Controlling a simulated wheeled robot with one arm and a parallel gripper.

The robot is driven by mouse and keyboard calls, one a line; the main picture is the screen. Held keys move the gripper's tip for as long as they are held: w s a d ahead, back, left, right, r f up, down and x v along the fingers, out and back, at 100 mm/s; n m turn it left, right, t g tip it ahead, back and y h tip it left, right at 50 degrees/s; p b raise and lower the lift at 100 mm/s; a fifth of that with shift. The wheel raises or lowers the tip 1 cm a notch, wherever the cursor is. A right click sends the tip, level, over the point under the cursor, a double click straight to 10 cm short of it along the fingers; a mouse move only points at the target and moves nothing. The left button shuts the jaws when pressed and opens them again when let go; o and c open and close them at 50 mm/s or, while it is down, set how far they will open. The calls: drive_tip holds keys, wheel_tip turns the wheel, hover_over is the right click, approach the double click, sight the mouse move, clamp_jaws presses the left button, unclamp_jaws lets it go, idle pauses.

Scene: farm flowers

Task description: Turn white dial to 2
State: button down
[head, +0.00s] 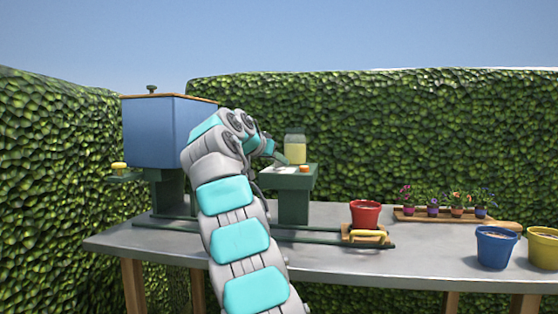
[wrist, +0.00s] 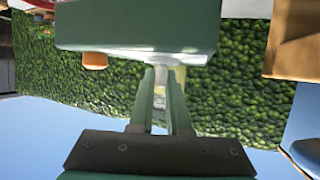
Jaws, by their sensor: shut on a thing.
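The green pedestal (head: 293,183) stands on the table, with a white patch on its top that I take to be the white dial's place (head: 285,169). My gripper (head: 281,159) reaches down to it from the left. In the upside-down wrist view, the fingers of my gripper (wrist: 162,78) are closed around a small pale piece at the pedestal's top, which looks like the white dial (wrist: 160,77). The fingers and pedestal edge hide most of it. No numbers or pointer can be read. An orange knob (wrist: 95,60) sits beside it on the pedestal, also in the head view (head: 304,169).
A jar with yellow contents (head: 295,150) stands just behind the dial. A blue hopper (head: 160,132) is on the left. A red pot (head: 365,214) sits low in front, right of the pedestal. Flowers (head: 446,207), a blue pot (head: 495,248) and a yellow pot (head: 543,249) are at right.

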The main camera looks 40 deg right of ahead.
drive_tip(key=c, duration=0.9)
unclamp_jaws()
drive_tip(key=v, duration=0.7)
drive_tip(key=shift+s+a+r, duration=0.1)
drive_tip(key=shift+a, duration=0.25)
